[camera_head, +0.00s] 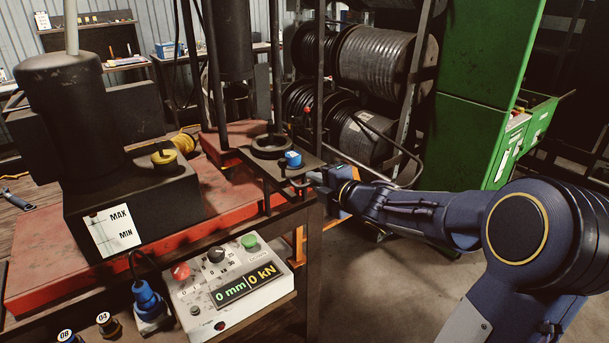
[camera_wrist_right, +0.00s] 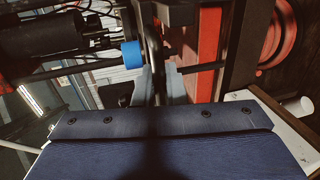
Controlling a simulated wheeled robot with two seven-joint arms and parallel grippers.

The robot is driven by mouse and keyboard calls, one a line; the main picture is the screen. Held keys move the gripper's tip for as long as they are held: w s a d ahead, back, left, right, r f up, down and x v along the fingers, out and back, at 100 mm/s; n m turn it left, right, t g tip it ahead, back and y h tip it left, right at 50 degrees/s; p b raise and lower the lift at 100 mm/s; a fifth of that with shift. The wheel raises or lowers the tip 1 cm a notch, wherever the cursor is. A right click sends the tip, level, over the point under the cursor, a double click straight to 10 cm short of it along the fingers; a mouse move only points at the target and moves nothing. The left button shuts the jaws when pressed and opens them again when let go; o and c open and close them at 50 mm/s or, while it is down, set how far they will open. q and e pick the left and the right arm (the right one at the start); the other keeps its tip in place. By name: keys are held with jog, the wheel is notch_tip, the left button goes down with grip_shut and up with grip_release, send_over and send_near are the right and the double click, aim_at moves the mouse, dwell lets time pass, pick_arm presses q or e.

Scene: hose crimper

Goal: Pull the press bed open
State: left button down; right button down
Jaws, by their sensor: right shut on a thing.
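The press bed (camera_head: 305,163) is a dark flat plate at the right end of the red press frame (camera_head: 190,205). It carries a dark ring (camera_head: 272,146) and a small blue part (camera_head: 293,159). In the right wrist view, my right gripper's fingers (camera_wrist_right: 159,86) are closed around the dark handle bar (camera_wrist_right: 153,45), with the blue part (camera_wrist_right: 132,55) just to the left. The fingertips are small in the head view. My left gripper is out of view.
A grey control box (camera_head: 230,283) reading 0 mm and 0 kN sits on a shelf in front. A black pump unit (camera_head: 130,205) stands at left. Hose reels (camera_head: 385,58) and a green cabinet (camera_head: 470,95) stand behind. Open floor (camera_head: 350,275) lies right of the press.

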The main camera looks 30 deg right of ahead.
jog(key=shift+f+v, duration=0.15)
jog(key=shift+v, duration=0.55)
jog(key=shift+f+v, duration=0.15)
jog(key=shift+v, duration=0.55)
jog(key=shift+s, duration=0.15)
jog(key=c, duration=1.6)
grip_release()
jog(key=shift+c, duration=0.2)
jog(key=v, duration=0.7)
jog(key=shift+s+p, duration=0.3)
jog(key=shift+p, duration=0.15)
jog(key=shift+r, duration=0.15)
